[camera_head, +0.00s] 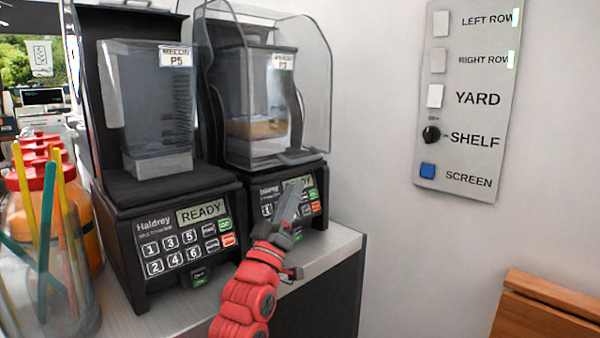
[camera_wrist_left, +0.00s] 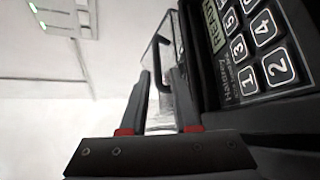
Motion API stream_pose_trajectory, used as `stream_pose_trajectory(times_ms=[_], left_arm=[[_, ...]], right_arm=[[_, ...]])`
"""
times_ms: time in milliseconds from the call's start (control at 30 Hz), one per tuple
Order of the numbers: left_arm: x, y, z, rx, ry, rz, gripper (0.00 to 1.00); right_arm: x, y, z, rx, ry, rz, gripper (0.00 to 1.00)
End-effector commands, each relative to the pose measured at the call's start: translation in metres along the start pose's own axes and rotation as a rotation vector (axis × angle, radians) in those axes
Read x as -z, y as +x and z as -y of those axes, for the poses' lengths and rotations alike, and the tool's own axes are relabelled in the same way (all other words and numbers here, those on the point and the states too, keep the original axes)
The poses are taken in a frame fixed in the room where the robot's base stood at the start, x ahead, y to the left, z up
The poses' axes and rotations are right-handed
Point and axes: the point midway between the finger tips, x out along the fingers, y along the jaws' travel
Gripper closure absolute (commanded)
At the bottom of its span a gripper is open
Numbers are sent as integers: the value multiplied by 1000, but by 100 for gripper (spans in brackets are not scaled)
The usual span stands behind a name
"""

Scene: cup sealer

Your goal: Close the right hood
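The right hood (camera_head: 318,95) is a clear cover on the right blender, down around its jar (camera_head: 262,85). Its lower front edge is close to the black base; I cannot tell if it is fully seated. My left gripper (camera_head: 297,193) is in front of the right blender's keypad, pointing up towards the hood's lower edge and partly hiding the READY display. In the left wrist view my gripper's two fingers (camera_wrist_left: 160,95) are apart, with a dark handle (camera_wrist_left: 162,62) and the clear hood beyond them. I see no firm contact. My right gripper is not in view.
The left blender (camera_head: 190,215) stands close beside, its jar (camera_head: 150,100) uncovered in front. Jars with coloured sticks (camera_head: 50,230) are at far left. A switch panel (camera_head: 465,95) is on the right wall. A wooden piece (camera_head: 550,310) is at lower right.

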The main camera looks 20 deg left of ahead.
Motion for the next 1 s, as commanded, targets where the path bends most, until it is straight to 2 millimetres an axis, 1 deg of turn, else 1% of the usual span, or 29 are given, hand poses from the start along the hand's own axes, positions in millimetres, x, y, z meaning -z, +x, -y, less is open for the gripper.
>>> stream_pose_trajectory(times_ms=[33, 200, 300, 400, 600, 1000], left_arm=[[-1, -13, 1, 2, 0, 1, 70], [-1, -49, 1, 2, 0, 1, 70], [0, -64, 0, 0, 0, 0, 70], [0, -75, 0, 0, 1, 0, 70], [0, -83, -1, -1, 0, 0, 70], [0, -83, -1, -2, 0, -1, 70]], right_arm=[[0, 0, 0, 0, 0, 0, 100], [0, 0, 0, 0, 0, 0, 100], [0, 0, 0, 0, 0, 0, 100], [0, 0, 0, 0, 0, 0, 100], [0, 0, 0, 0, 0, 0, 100], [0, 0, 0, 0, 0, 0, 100]])
